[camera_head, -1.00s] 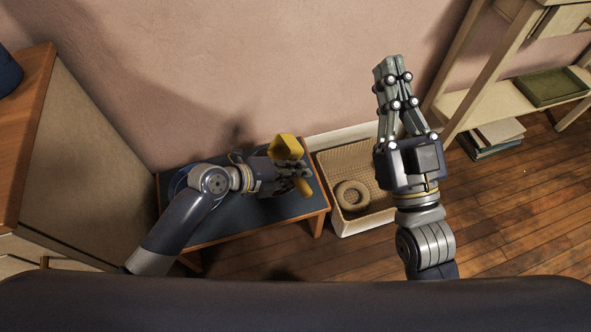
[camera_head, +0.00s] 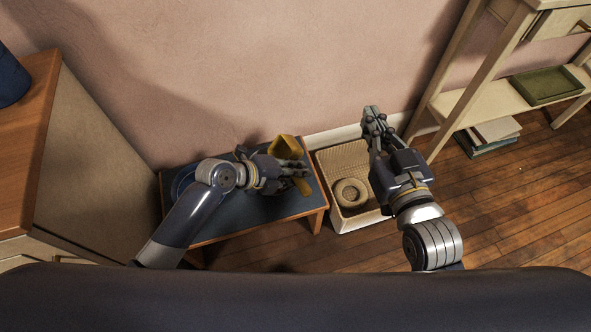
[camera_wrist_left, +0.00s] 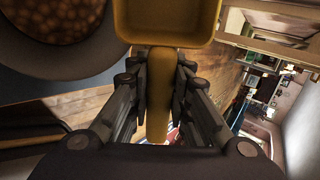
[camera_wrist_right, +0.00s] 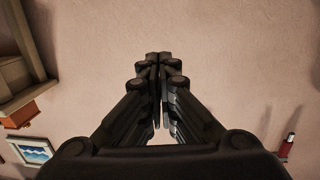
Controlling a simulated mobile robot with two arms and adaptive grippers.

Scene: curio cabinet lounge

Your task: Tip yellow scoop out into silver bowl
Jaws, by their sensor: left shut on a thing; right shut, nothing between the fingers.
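My left gripper (camera_head: 297,172) is shut on the handle of the yellow scoop (camera_head: 286,148), above the blue-topped table. In the left wrist view the scoop (camera_wrist_left: 168,22) has its handle between the fingers and its cup at the top edge; the visible part of the cup looks bare, the rest is cut off. A grey-rimmed round bowl (camera_wrist_left: 98,50) with brown, bean-like pieces sits left of the scoop there; I cannot tell for sure that it is the silver bowl. My arm and gripper hide it in the head view. My right gripper (camera_head: 372,116) is shut and empty, near the wall.
The low table (camera_head: 235,226) stands against the pink wall. A pale basket (camera_head: 345,224) with a tan ring (camera_head: 350,192) is right of it, beside my right gripper. A wooden cabinet (camera_head: 85,165) stands left, a shelf (camera_head: 450,105) right.

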